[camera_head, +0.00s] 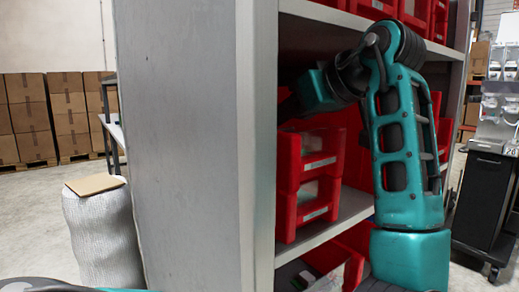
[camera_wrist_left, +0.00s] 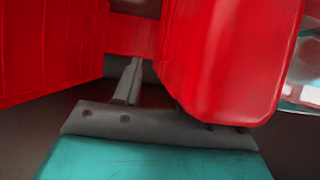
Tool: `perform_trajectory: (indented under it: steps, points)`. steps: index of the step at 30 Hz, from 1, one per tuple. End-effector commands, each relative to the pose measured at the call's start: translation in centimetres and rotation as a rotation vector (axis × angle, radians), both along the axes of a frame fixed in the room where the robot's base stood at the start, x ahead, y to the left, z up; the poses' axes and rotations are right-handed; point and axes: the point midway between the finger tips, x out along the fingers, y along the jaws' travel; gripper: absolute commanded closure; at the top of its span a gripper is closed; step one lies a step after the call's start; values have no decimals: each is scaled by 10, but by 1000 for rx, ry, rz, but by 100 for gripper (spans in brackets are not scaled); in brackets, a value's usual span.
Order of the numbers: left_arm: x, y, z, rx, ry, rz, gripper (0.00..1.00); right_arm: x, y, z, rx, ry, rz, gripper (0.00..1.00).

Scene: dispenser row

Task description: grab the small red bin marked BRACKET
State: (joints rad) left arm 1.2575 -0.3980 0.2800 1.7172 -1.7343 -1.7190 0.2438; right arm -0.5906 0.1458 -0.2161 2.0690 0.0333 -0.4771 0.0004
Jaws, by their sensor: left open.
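Small red bins stand stacked on the middle shelf in the head view, an upper one (camera_head: 312,158) and a lower one (camera_head: 310,207). Their white labels are too small to read, so I cannot tell which is marked BRACKET. My left arm reaches into the shelf above them; its jaws are lost in shadow and behind the post. In the left wrist view my left gripper (camera_wrist_left: 160,88) is open, close to a red bin (camera_wrist_left: 230,55) that covers part of one finger. Another red surface (camera_wrist_left: 50,45) is at the left. My right gripper is not in view.
The grey shelf side panel (camera_head: 185,150) and its front post (camera_head: 257,150) stand left of the bins. More red bins are on the upper (camera_head: 415,14) and bottom shelves (camera_head: 335,258). A black cart (camera_head: 482,195) stands at the right.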

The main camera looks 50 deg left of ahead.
Motion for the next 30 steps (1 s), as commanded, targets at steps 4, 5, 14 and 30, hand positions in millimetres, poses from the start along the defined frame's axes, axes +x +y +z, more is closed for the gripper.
perform_trajectory:
  steps: [4,5,14,30]
  points:
    - [0,0,0,0,0,0,63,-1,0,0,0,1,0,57]
    - [0,0,0,0,0,0,66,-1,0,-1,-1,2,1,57]
    - [0,0,0,0,0,0,95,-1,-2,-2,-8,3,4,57]
    - [0,0,0,-1,1,1,100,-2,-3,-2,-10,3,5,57]
